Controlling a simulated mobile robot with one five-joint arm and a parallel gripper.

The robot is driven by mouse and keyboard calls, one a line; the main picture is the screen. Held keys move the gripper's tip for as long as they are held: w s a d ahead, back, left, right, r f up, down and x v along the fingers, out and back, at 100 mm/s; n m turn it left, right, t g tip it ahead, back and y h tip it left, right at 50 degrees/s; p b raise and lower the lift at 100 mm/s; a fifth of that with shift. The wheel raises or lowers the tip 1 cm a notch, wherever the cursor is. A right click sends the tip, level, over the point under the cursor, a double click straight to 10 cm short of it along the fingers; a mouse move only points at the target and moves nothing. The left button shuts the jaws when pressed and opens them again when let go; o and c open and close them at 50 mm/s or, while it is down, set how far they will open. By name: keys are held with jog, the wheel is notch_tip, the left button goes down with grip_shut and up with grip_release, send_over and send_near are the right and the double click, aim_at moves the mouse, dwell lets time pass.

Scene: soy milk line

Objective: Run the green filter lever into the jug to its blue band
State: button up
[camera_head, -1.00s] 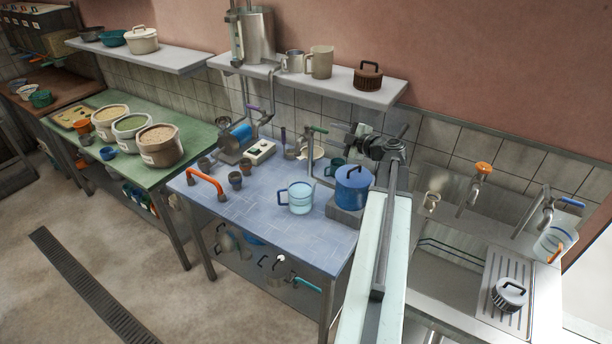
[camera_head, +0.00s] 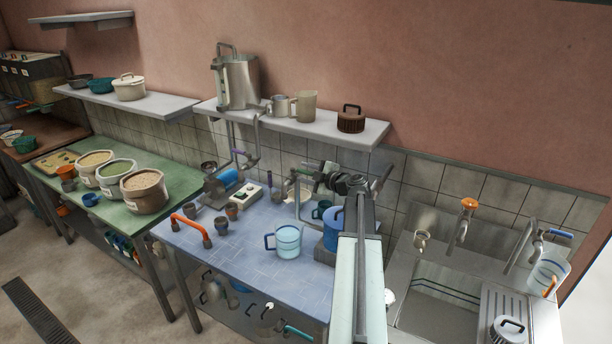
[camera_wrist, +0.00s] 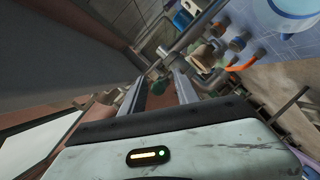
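The jug (camera_head: 288,241) is pale blue and see-through with a dark blue handle, upright on the blue-topped table. Its blue band is not clear at this size. Behind it, by the wall, stands a thin upright pipe (camera_head: 297,198); the green lever near its top is mostly hidden by my gripper in the head view. My gripper (camera_head: 318,176) is up at that spot, above and behind the jug. In the wrist view my gripper (camera_wrist: 160,82) has its two fingers apart with nothing held. A small dark green tip shows between them, perhaps the lever. Contact cannot be told.
A blue lidded pot (camera_head: 332,232) stands right of the jug, beside my arm. An orange handle (camera_head: 191,226) and small dark cups (camera_head: 221,225) are on the table's left. The shelf (camera_head: 290,124) carries a brown pot (camera_head: 351,119). The table's front middle is clear.

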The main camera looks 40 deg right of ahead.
grip_shut()
dwell(1.4)
